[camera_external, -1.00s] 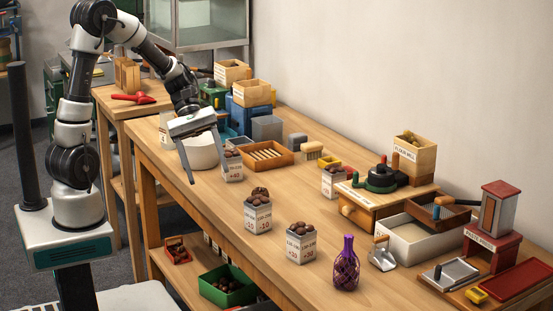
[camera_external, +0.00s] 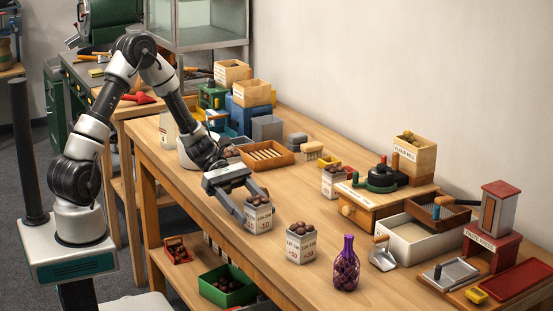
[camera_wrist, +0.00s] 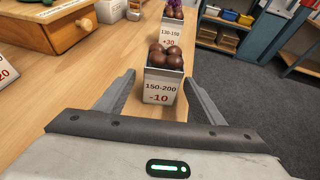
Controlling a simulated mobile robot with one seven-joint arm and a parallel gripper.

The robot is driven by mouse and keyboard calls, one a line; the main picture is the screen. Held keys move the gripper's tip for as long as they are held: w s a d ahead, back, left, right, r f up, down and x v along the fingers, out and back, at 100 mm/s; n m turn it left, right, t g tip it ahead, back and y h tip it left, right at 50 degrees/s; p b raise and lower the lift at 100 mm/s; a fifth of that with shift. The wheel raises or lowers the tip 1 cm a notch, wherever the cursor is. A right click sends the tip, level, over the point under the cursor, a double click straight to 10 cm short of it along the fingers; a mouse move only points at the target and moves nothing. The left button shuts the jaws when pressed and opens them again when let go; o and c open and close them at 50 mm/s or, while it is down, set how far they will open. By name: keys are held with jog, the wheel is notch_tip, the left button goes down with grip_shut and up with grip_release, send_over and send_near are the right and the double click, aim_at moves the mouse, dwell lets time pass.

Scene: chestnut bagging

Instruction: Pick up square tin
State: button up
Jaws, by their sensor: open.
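A grey square tin (camera_external: 258,222) heaped with brown chestnuts stands upright on the bench. In the wrist view its label (camera_wrist: 159,92) reads "150-200" and "-10". My gripper (camera_external: 250,202) is open and empty, low over the bench. Its two fingers reach forward on either side of this tin; in the wrist view the gripper (camera_wrist: 160,75) shows gaps between each finger and the tin. A similar tin (camera_external: 300,248) stands beyond it; its label in the wrist view (camera_wrist: 172,38) reads "130-150" and "+30".
A purple netted bottle (camera_external: 346,268) stands right of the second tin. Another chestnut tin (camera_external: 333,186) stands farther back beside a wooden box (camera_external: 360,213). A metal scoop (camera_external: 382,258) and a white tray (camera_external: 408,244) are at the right.

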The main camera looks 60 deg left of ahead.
aim_at(265, 222)
jog(key=b+x, duration=0.1)
jog(key=x, duration=0.5)
jog(key=shift+d, duration=0.4)
jog(key=shift+r, duration=0.1)
jog(key=c, duration=1.2)
